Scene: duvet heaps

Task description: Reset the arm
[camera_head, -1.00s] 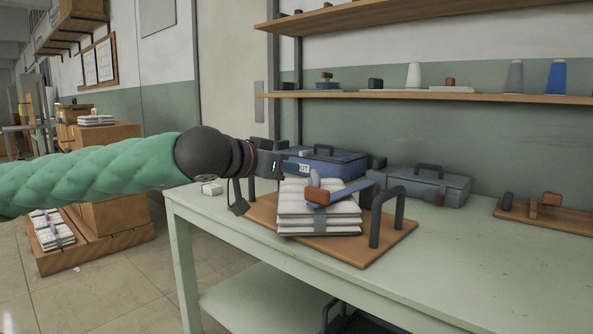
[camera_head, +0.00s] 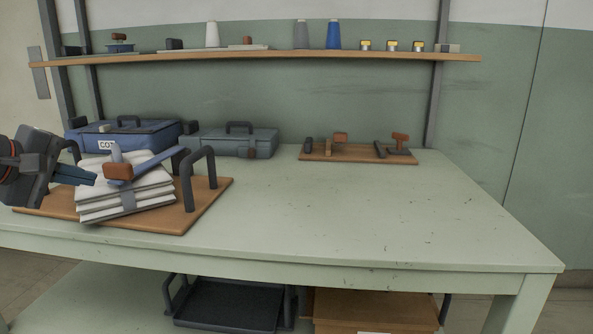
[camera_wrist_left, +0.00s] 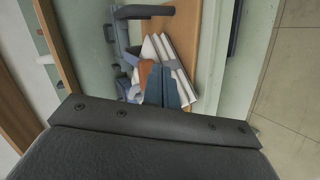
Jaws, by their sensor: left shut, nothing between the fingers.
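My left gripper (camera_head: 92,179) comes in at the left edge of the head view. Its bluish fingers are shut and empty, beside the upper left of a stack of folded white cloths (camera_head: 127,190). The stack has a grey band around it, and a brown block with a blue bar lies on top. The stack sits on a wooden board (camera_head: 207,205) with dark upright handles. In the left wrist view the shut fingers (camera_wrist_left: 163,85) appear in front of the stack (camera_wrist_left: 178,58) and hide part of it. Whether they touch it I cannot tell. My right gripper is not in view.
The pale green table (camera_head: 330,215) is bare at its middle and right. A blue case (camera_head: 150,134), a grey case (camera_head: 232,143) and a wooden tool board (camera_head: 355,156) stand along the back. A shelf (camera_head: 270,59) hangs above; a black tray (camera_head: 225,303) is below.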

